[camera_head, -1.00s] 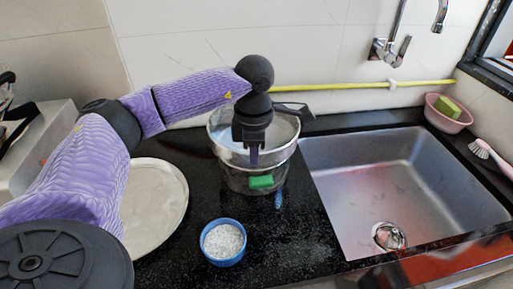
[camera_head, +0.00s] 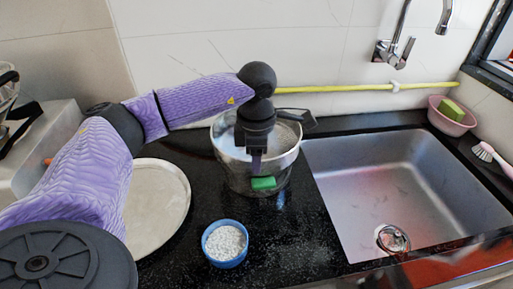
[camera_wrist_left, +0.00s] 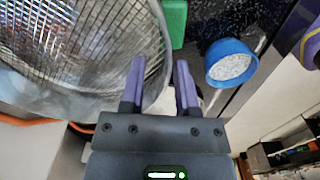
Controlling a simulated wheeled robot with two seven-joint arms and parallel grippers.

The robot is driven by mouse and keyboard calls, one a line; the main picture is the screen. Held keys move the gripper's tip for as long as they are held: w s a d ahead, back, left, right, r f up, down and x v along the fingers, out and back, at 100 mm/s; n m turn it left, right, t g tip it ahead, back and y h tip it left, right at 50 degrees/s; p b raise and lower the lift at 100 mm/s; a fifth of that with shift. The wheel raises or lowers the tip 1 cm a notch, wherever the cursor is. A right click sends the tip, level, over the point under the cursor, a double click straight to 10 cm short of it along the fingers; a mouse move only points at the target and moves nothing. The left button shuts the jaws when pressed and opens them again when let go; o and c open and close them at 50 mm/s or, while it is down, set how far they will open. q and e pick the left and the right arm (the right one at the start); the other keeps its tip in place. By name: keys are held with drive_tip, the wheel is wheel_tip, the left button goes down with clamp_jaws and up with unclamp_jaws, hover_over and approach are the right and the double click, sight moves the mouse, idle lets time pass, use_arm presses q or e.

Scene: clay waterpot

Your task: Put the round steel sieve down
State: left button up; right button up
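The round steel sieve (camera_head: 284,160) is at the middle of the black counter in the head view, with its dark handle to the right. Its wire mesh (camera_wrist_left: 70,45) fills the upper left of the left wrist view. My left gripper (camera_head: 256,160) points down at the sieve's near side. In the left wrist view its fingers (camera_wrist_left: 160,75) are apart, one over the mesh and one outside the rim, with a gap around the rim. Whether the sieve's underside rests on something is hidden. My right gripper is not in view.
A green block (camera_head: 263,183) is at the sieve's near side. A blue bowl of white grains (camera_head: 225,262) stands in front. A pale round plate (camera_head: 158,215) lies left. The steel sink (camera_head: 400,185) is right, with a pink bowl (camera_head: 450,122) behind its far corner.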

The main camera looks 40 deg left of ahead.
use_arm(q)
wheel_tip(320, 180, up, 13)
drive_tip(key=p, duration=0.4)
drive_tip(key=shift+r, duration=0.15)
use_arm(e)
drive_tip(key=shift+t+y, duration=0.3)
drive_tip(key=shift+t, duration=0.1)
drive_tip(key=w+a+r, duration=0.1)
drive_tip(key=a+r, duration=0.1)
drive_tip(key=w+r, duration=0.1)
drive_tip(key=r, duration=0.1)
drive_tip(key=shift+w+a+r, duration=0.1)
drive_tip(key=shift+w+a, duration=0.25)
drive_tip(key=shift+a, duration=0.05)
use_arm(q)
drive_tip(key=shift+a, duration=0.1)
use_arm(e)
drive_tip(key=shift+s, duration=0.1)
